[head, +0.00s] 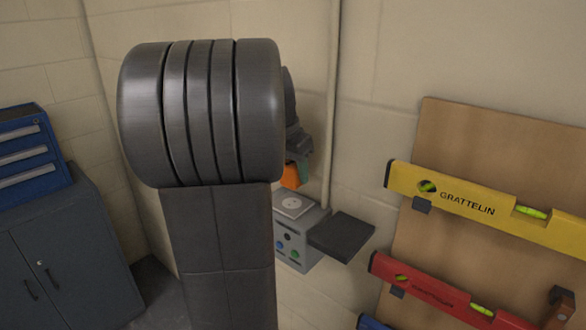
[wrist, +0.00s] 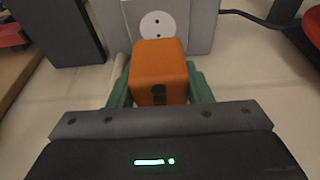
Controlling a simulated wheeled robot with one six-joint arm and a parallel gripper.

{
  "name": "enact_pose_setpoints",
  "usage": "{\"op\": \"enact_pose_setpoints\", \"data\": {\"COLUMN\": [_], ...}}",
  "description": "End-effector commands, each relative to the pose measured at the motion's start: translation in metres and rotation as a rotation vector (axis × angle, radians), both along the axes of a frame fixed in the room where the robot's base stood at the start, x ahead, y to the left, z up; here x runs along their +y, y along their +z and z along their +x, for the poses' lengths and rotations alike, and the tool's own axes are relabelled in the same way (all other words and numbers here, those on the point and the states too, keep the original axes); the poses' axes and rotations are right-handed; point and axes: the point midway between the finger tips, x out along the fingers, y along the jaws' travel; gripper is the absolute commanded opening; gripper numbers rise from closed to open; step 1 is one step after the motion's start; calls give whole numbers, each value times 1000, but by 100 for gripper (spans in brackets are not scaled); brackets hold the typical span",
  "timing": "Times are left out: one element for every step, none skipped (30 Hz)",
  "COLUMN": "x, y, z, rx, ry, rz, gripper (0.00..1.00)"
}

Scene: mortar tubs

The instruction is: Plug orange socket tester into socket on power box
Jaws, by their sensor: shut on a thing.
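The orange socket tester (wrist: 158,70) is held between the green fingers of my gripper (wrist: 160,88) in the wrist view. In the head view the tester (head: 291,175) shows only in part, beside my arm, with my gripper (head: 298,160) above it. The tester appears apart from the socket. Its plug side is hidden.
A dark flat panel (head: 342,236) sticks out at the right of the power box. A vertical pipe (head: 332,110) runs on the wall behind. A board with yellow (head: 480,205) and red (head: 440,298) levels is at right. A blue toolbox (head: 28,155) stands on a grey cabinet at left.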

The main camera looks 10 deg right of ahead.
Motion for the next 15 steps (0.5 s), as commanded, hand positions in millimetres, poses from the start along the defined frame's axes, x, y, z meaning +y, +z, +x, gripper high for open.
{"op": "enact_pose_setpoints", "data": {"x": [0,0,0,0,0,0,0,0,0,0,0,0,0,0,0], "y": [-9,-12,-16,-19,-22,-26,-29,-31,-35,-36,-38,-40,-40,-41,-42], "z": [0,0,0,0,0,0,0,0,0,0,0,0,0,0,0], "rx": [0,0,1,1,1,1,1,1,1,1,1,1,1,1,0], "ry": [0,0,0,0,0,0,0,0,0,0,0,0,0,0,0], "rz": [0,0,-1,-1,-1,0,0,0,0,0,0,-1,-1,-1,0], "gripper": [25,25,25,25,25,25,25,25,25,25,25,25,25,25,25]}}
